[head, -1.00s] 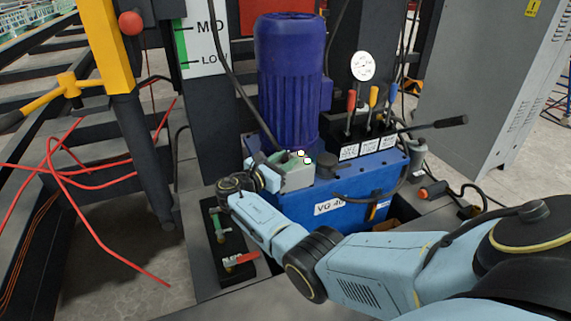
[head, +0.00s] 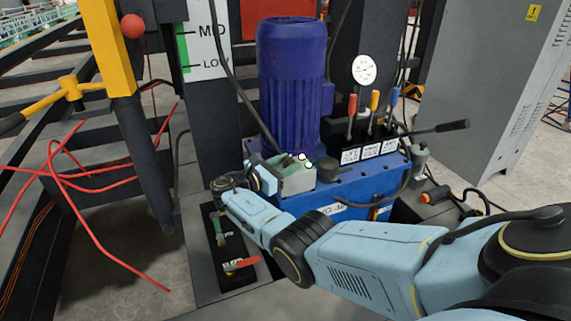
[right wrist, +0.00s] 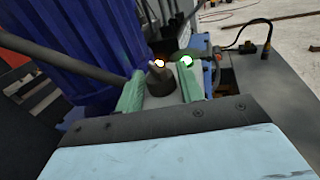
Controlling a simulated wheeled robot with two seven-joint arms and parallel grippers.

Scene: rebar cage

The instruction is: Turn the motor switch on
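The motor switch is a dark knob (right wrist: 160,80) on a light grey box (head: 299,180), mounted on the blue hydraulic unit beside the blue motor (head: 290,85). Two small round white spots show at the box's top. My right gripper (head: 286,161) reaches the box from the left. In the right wrist view my right gripper (right wrist: 161,88) has its green fingers apart, one on each side of the knob. A narrow gap seems to show on both sides, so the fingers do not look shut on it. The knob is hidden in the head view. My left gripper is not in view.
Upright levers (head: 374,108) and a long black handle (head: 438,128) stand right of the motor. A grey cabinet (head: 490,90) stands at right.

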